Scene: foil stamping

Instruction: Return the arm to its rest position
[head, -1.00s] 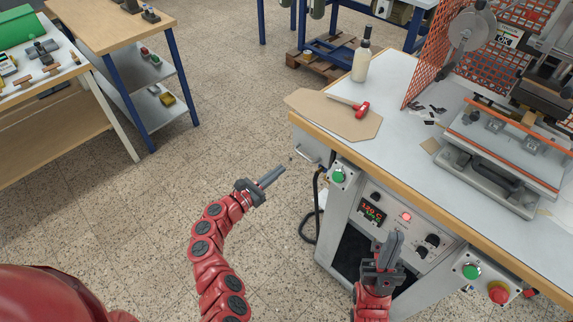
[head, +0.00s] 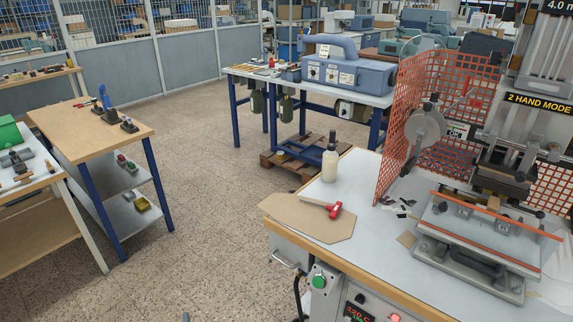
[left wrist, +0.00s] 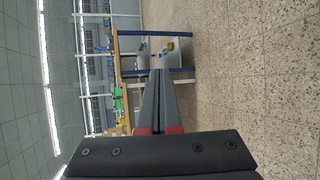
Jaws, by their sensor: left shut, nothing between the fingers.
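My left gripper (left wrist: 159,78) shows in the left wrist view with its two long grey fingers together, shut and empty. It points over open floor toward a blue-legged bench (left wrist: 185,48). In the head view only a small grey tip of the left gripper (head: 185,317) shows at the bottom edge, over the floor and left of the press bench. The rest of that arm is below the frame. My right gripper is in neither current view.
The press bench (head: 375,250) with the foil press (head: 478,240) stands at the right. A wooden-topped bench (head: 90,135) is at the left, and a blue-framed table (head: 380,98) is behind. Speckled floor (head: 190,200) lies clear between them.

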